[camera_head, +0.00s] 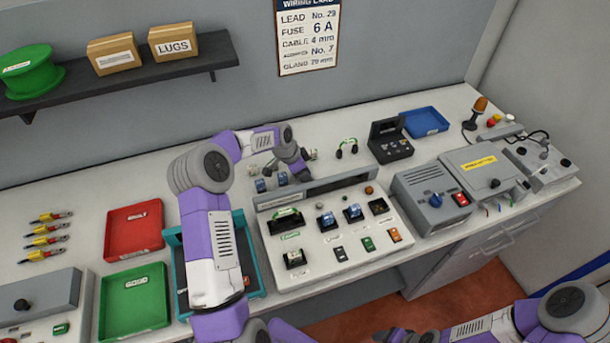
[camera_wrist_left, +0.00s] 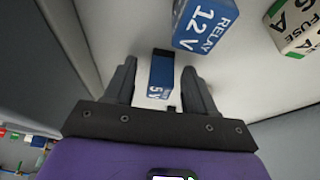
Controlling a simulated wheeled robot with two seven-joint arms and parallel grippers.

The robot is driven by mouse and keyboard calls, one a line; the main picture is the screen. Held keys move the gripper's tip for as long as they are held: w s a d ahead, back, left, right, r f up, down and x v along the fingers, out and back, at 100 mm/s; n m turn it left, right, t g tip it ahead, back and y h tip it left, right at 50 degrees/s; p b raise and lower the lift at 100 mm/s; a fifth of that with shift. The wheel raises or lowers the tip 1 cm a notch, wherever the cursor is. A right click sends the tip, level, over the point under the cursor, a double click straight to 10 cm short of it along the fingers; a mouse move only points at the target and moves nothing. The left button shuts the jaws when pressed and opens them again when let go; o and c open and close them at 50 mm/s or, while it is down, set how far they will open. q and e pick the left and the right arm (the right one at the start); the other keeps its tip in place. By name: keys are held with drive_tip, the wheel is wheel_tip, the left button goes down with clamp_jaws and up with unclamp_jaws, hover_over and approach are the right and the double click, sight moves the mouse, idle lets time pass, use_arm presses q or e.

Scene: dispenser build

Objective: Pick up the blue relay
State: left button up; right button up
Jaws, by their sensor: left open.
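In the left wrist view a small blue relay (camera_wrist_left: 161,72) marked 5 V lies between the two fingers of my left gripper (camera_wrist_left: 160,82), which is open. I cannot tell whether the fingers touch it. A larger blue relay (camera_wrist_left: 205,22) marked 12 V sits just beyond the right finger. In the head view my left gripper (camera_head: 298,166) is low over the bench behind the console. Two small blue blocks (camera_head: 260,185) (camera_head: 282,178) stand left of it. Part of my right arm shows at the lower right; its fingers are not clear.
A fuse (camera_wrist_left: 296,24) marked 6 A is beside the 12 V relay. The grey console (camera_head: 330,235) with blue parts in sockets stands in front. A teal tray (camera_head: 258,268), red tray (camera_head: 134,228) and green tray (camera_head: 134,300) lie left. A blue tray (camera_head: 425,121) is at the back.

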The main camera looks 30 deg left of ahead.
use_arm(q)
drive_tip(key=shift+c, duration=0.4)
clamp_jaws()
